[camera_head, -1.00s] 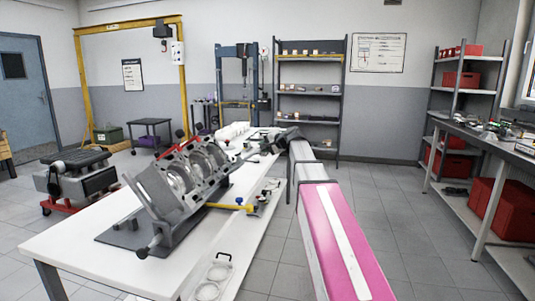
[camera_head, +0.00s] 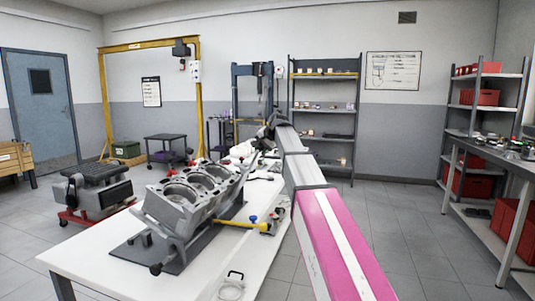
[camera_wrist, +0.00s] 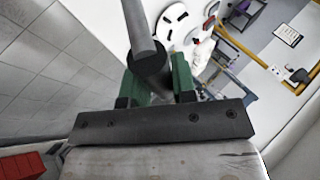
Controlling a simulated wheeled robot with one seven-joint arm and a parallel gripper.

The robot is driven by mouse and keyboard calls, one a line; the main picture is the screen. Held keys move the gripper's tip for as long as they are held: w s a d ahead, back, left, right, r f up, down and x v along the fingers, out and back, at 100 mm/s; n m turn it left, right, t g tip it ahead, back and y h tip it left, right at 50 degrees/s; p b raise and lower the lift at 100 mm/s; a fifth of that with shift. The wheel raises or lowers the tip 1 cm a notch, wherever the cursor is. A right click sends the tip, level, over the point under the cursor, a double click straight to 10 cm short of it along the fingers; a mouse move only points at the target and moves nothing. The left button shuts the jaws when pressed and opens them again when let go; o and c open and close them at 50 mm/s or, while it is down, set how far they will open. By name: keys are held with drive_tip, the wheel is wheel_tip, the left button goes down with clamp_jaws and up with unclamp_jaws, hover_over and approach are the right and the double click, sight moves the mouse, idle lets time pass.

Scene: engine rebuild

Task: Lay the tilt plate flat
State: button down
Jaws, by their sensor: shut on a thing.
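The grey engine block (camera_head: 188,200) sits on the dark tilt plate (camera_head: 180,244) on the white bench. Its round bores face mostly upward, and it looks slightly tilted. Much of the plate is hidden under the block. My gripper (camera_wrist: 158,82) has green fingers on either side of a dark round grip (camera_wrist: 150,66) on a grey rod (camera_wrist: 138,25) and is shut on it. In the head view my gripper is at the far end of my arm, beyond the block, and its fingers are too small to make out. Whether the rod joins the plate cannot be seen.
A yellow-handled tool (camera_head: 238,224) and small parts lie right of the block on the white bench (camera_head: 95,262). A red wheeled stand (camera_head: 92,190) is at left. Shelves (camera_head: 323,120) stand behind, and a side bench (camera_head: 500,160) is at right. Floor between the benches is clear.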

drive_tip(key=w+a+r+g+h, duration=0.1)
drive_tip(key=w+a+r+h, duration=0.1)
drive_tip(key=a, duration=0.7)
drive_tip(key=shift+w+n+g+h, duration=0.4)
drive_tip(key=shift+w+h, duration=0.2)
drive_tip(key=shift+w, duration=0.25)
drive_tip(key=c, duration=0.9)
unclamp_jaws()
drive_tip(key=shift+a, duration=0.1)
drive_tip(key=v, duration=1)
drive_tip(key=shift+s+r, duration=0.2)
drive_tip(key=shift+r, duration=0.15)
drive_tip(key=shift+s, duration=0.1)
